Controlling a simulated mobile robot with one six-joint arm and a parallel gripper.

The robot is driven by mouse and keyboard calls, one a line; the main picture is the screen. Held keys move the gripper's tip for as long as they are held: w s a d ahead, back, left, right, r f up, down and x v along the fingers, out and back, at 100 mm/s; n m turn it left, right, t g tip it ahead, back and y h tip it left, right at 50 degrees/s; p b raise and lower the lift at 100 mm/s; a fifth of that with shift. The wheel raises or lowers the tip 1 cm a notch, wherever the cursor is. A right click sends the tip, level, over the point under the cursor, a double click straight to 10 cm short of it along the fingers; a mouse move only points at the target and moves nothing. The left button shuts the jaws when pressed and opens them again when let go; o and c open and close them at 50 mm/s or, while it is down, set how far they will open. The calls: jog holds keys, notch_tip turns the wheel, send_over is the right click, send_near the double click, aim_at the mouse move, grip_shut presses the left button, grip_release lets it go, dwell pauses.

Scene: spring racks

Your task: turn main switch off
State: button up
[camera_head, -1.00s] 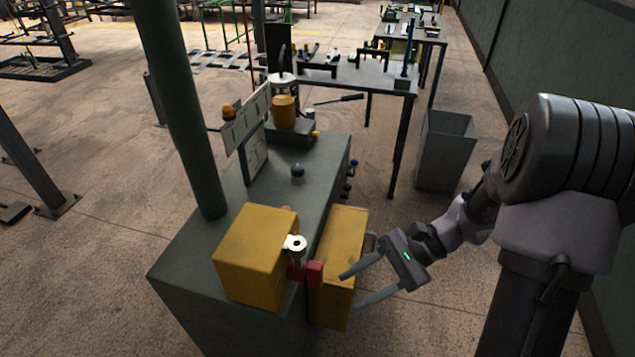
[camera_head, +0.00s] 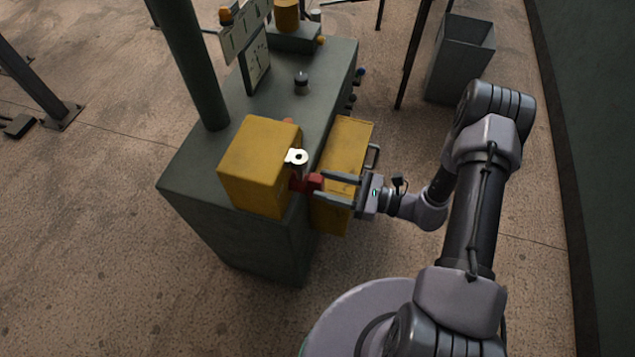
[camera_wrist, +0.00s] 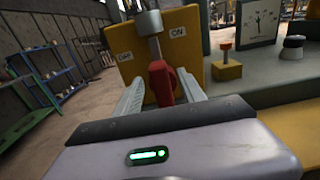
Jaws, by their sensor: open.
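The main switch is a yellow box (camera_head: 258,165) on the dark green machine cabinet (camera_head: 195,190), with a red handle (camera_head: 308,183) on its right side below a white round piece (camera_head: 296,157). In the wrist view the box (camera_wrist: 190,45) carries an OFF label at left and an ON label at right. The red handle (camera_wrist: 160,84) hangs from a metal shaft, between the labels. My gripper (camera_head: 335,188) is open, its fingers reaching to either side of the handle. In the wrist view the fingers (camera_wrist: 160,95) flank the handle; contact cannot be told.
A yellow door or box (camera_head: 345,160) with a grey handle is on the cabinet's side, beneath my gripper. A dark green post (camera_head: 190,70) rises from the cabinet. A grey bin (camera_head: 460,60) stands at the upper right.

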aim_at(308, 181)
jog(key=shift+x, duration=1.45)
